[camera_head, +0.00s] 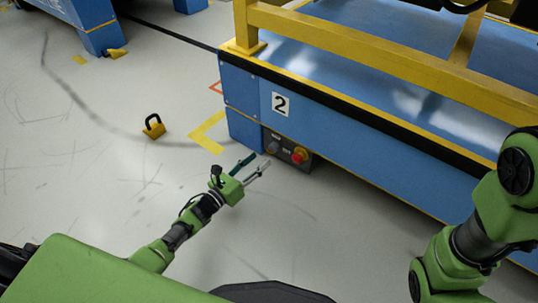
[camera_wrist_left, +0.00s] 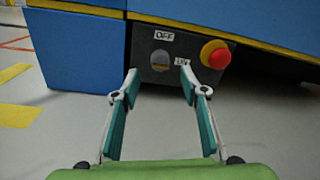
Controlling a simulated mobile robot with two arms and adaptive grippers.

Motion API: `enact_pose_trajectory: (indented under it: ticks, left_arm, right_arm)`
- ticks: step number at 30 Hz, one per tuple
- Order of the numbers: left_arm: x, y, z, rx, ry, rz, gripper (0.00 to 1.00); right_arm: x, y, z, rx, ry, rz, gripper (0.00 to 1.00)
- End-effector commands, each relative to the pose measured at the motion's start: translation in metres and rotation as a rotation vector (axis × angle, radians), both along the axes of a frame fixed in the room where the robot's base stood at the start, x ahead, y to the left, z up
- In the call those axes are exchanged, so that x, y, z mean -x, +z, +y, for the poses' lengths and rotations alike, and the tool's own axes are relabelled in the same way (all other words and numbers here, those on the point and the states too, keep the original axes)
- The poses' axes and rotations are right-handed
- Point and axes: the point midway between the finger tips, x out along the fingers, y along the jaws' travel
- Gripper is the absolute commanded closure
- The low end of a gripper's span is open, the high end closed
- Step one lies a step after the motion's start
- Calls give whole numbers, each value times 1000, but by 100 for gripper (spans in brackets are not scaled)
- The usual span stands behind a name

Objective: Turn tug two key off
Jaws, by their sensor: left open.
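The blue tug (camera_head: 380,140) carries a white plate with a "2". On its lower side is a dark control panel (camera_head: 287,152) with a key switch (camera_head: 273,146) and a red button on a yellow base (camera_head: 299,156). In the left wrist view the key switch (camera_wrist_left: 160,60) sits below an "OFF" label, with another label to its lower right. My left gripper (camera_head: 257,166) is open and empty in front of the panel. Its fingertips (camera_wrist_left: 159,76) frame the key switch from either side, apparently short of it. The right gripper is out of view; part of my right arm shows.
A yellow padlock (camera_head: 153,127) with a black shackle stands on the grey floor to the left. Yellow floor markings (camera_head: 208,132) lie near the tug's corner. A yellow frame (camera_head: 350,38) stands on the tug. Another blue unit (camera_head: 98,30) is at the upper left.

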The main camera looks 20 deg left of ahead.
Motion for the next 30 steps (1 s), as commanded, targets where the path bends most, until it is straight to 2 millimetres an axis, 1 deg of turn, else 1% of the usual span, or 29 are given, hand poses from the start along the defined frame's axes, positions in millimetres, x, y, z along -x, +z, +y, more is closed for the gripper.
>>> enact_pose_trajectory:
  ticks: [1,6,9,15,22,23,24,26,27,30]
  left_arm:
    - [-12,-4,-5,0,0,-3,60]
    - [-39,-3,-16,2,0,-3,60]
    - [-51,-2,-21,3,1,-1,60]
    - [-60,0,-26,2,0,0,60]
    - [-60,0,-26,2,0,0,60]
    - [-60,0,-26,2,0,0,62]
    - [-60,0,-26,2,0,0,73]
    - [-60,0,-26,2,0,0,88]
    - [-60,0,-26,2,0,0,98]
    - [-60,0,-25,2,0,0,98]
  right_arm:
    - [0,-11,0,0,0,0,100]
    - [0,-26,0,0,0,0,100]
    - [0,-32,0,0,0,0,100]
    - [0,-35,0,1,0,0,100]
    - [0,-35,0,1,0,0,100]
    - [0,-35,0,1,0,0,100]
    - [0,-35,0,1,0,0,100]
    - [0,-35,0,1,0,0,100]
    - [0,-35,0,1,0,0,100]
    - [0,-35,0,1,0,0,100]
